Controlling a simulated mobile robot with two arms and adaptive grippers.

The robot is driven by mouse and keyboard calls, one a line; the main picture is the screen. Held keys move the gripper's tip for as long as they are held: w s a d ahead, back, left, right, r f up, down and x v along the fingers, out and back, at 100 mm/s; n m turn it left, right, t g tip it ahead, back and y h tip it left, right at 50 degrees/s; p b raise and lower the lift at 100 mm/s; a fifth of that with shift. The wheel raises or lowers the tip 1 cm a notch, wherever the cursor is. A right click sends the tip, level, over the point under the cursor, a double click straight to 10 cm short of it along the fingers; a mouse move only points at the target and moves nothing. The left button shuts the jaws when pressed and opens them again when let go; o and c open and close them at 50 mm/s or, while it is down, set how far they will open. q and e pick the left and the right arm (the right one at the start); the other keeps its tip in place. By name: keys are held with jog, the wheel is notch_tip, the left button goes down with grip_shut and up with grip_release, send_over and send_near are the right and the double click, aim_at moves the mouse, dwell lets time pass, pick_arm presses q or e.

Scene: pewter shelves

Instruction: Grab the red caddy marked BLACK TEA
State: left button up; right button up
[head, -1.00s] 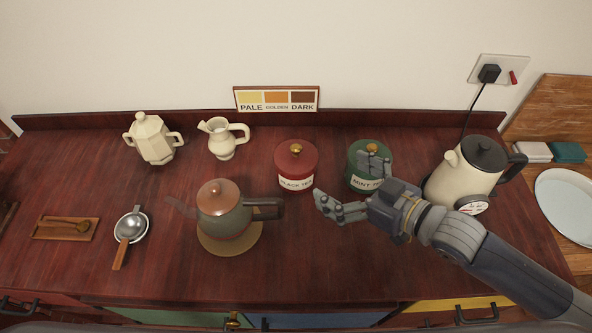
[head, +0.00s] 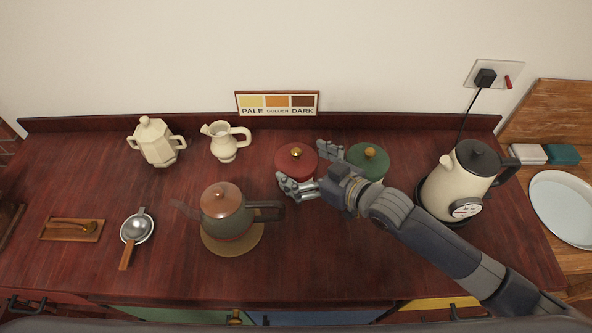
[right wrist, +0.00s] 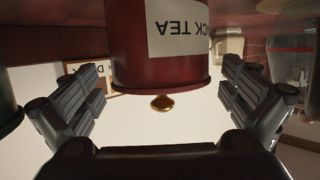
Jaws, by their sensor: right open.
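The red caddy (head: 290,162) with a gold knob stands upright on the dark red wooden counter, left of the green caddy. My right gripper (head: 302,164) is open, with one finger at its front and the other at its right side toward the green caddy; its label is hidden in the head view. In the right wrist view the red caddy (right wrist: 160,62) appears upside down between the two spread fingers (right wrist: 165,80), with gaps on both sides. Its label there reads "CK TEA", partly cut off. My left gripper is not in view.
The green caddy (head: 370,165) stands close to the right finger. A teapot (head: 222,200) sits on a round mat in front left. A cream kettle (head: 455,182) stands right of my arm. A cream jug (head: 222,142) and sugar pot (head: 157,143) stand at the back left.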

jog(key=shift+w+a+f, duration=0.1)
jog(key=shift+w+a, duration=0.1)
jog(key=shift+w, duration=0.05)
jog(key=shift+c, duration=0.2)
jog(key=shift+s, duration=0.1)
jog(key=c, duration=1.8)
jog(key=shift+c, duration=1.1)
